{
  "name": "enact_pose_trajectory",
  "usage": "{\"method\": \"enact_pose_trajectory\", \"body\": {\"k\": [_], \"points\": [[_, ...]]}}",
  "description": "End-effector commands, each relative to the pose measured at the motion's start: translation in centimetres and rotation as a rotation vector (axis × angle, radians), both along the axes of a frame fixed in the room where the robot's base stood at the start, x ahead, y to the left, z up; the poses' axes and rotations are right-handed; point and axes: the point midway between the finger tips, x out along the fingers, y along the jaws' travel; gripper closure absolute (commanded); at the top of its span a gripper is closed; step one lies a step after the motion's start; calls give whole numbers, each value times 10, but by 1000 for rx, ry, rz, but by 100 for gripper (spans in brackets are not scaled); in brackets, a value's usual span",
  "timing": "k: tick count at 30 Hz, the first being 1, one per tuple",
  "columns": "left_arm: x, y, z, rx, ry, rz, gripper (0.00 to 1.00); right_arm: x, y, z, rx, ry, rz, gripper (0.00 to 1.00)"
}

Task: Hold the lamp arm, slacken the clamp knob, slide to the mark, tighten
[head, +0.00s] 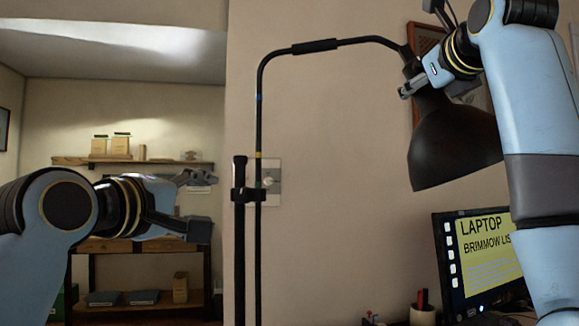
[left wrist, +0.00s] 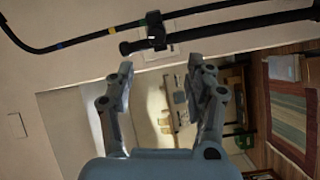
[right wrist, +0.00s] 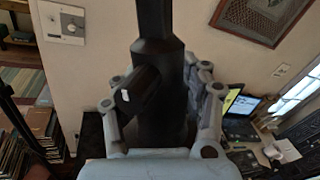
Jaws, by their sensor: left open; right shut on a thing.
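The black lamp arm (head: 257,125) rises beside a short black post (head: 240,250) and curves right to the dark lamp shade (head: 450,145). A clamp (head: 248,195) joins arm and post; it also shows in the left wrist view (left wrist: 156,30). The arm bears a blue band (head: 259,98) and, lower, a yellow band (head: 258,155) above the clamp. I cannot clearly pick out the clamp knob. My left gripper (head: 203,204) is open and empty, left of the clamp and apart from it. My right gripper (head: 416,78) is shut on the lamp head's neck (right wrist: 160,60).
A pale wall plate with a dial (head: 268,183) sits behind the clamp. A monitor (head: 480,262) and a pen cup (head: 423,312) stand at lower right. A wooden shelf unit (head: 140,245) stands back left. The space between my left gripper and the clamp looks clear.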

Motion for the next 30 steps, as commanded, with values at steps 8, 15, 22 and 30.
{"method": "enact_pose_trajectory", "body": {"k": [8, 15, 22, 30], "points": [[0, 0, 5, -66, -4, -1, 46, -2, 0, 4, 1, -10, 1, 95], [2, -24, 31, -762, -13, -216, 46, -2, 0, 4, 1, -10, 1, 95], [7, -9, 5, -1583, 136, -415, 46, -2, 0, 4, 1, -10, 1, 95], [15, 4, -45, -1822, 231, -389, 46, -2, 0, 4, 1, -10, 1, 95]]}}
